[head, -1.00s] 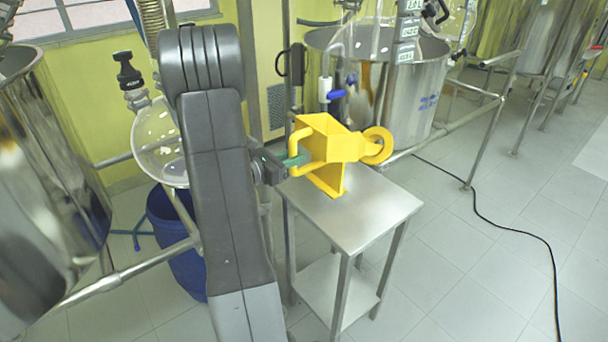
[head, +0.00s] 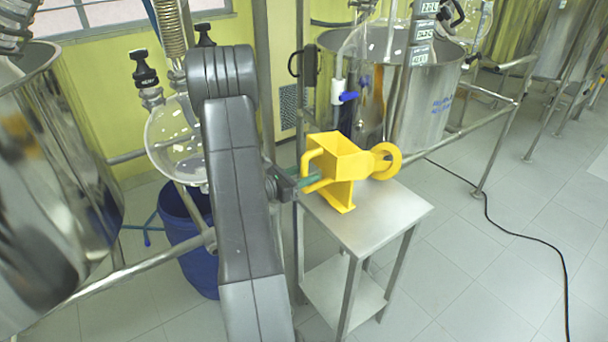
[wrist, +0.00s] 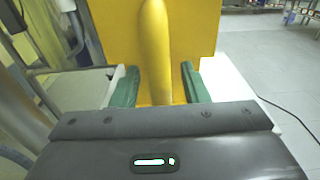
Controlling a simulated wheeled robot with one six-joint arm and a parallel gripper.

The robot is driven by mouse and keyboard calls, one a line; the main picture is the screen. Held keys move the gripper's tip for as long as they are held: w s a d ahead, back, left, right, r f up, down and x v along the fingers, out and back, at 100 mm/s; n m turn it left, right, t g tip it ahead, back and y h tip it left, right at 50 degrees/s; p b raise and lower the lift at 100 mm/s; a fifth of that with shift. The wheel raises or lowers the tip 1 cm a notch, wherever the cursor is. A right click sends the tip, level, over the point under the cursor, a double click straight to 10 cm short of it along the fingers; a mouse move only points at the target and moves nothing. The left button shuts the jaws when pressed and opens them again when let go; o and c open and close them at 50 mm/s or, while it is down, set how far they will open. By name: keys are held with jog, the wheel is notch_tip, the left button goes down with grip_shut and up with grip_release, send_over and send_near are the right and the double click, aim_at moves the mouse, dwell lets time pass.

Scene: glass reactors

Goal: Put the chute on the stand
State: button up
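The yellow chute (head: 345,166) has an open box-shaped hopper, a ring on its right, a loop handle on its left and a foot. It is upright over the small steel stand (head: 400,212), and its foot appears to rest on the top near the left side. My gripper (head: 312,179) is at the handle from the left. In the wrist view, the green fingers of my gripper (wrist: 160,86) stand on both sides of the chute's handle (wrist: 157,45), with a visible gap on the left side. They look open around it.
A glass flask (head: 175,142) and a blue bin (head: 185,240) are left of my arm. A steel vessel (head: 425,105) with pipes stands behind the stand. A black cable (head: 515,234) lies on the floor at right, where the floor is otherwise clear.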

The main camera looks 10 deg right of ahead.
jog(key=shift+a, duration=0.1)
jog(key=b+v, duration=0.1)
jog(key=v, duration=1)
jog(key=shift+a+b, duration=0.4)
jog(key=shift+s, duration=0.15)
jog(key=shift+c, duration=0.5)
jog(key=shift+a, duration=0.1)
